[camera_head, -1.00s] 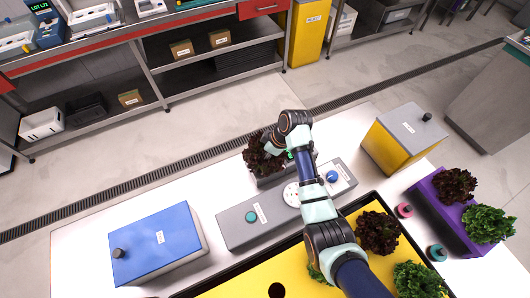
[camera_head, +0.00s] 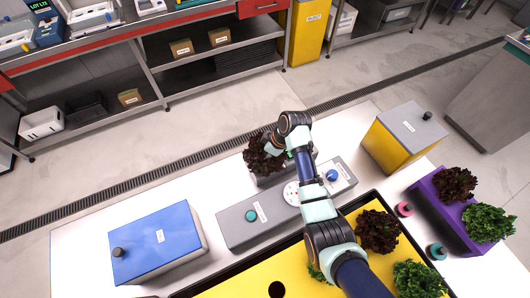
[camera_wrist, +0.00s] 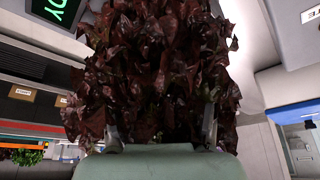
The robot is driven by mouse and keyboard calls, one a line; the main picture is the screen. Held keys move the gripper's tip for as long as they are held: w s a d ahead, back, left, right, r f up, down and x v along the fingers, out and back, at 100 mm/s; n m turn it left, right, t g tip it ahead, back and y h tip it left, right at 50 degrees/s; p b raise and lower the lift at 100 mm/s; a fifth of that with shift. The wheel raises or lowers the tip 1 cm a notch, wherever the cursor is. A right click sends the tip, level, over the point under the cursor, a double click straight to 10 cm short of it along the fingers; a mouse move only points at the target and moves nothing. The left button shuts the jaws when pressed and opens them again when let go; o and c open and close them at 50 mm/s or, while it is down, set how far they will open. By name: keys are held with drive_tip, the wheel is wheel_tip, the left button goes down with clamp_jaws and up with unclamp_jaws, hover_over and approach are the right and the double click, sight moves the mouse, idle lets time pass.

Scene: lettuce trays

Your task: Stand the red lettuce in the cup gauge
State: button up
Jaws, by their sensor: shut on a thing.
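A red lettuce (camera_head: 262,156) with dark leaves is at the end of my arm, over the back part of the grey gauge box (camera_head: 240,222). It fills the upper middle of the wrist view (camera_wrist: 150,70). My gripper (camera_wrist: 160,135) is shut on this lettuce; the leaves hide most of the fingers. A grey block (camera_head: 270,180) of the gauge lies just below the lettuce. The lettuce's base and the cup are hidden, so I cannot tell whether it touches the cup. A green-lit display (camera_wrist: 60,10) shows at the wrist view's top left.
A yellow tray (camera_head: 240,285) with lettuces lies in front. A purple crate (camera_head: 428,205) holds a red and a green lettuce at right. A blue-lidded box (camera_head: 155,243) stands left and a yellow box with grey lid (camera_head: 405,130) at back right. White table is clear between.

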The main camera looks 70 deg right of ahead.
drive_tip(key=o, duration=1.5)
wheel_tip(320, 180, up, 7)
drive_tip(key=p, duration=0.6)
drive_tip(key=shift+r+p, duration=0.1)
drive_tip(key=shift+p, duration=0.25)
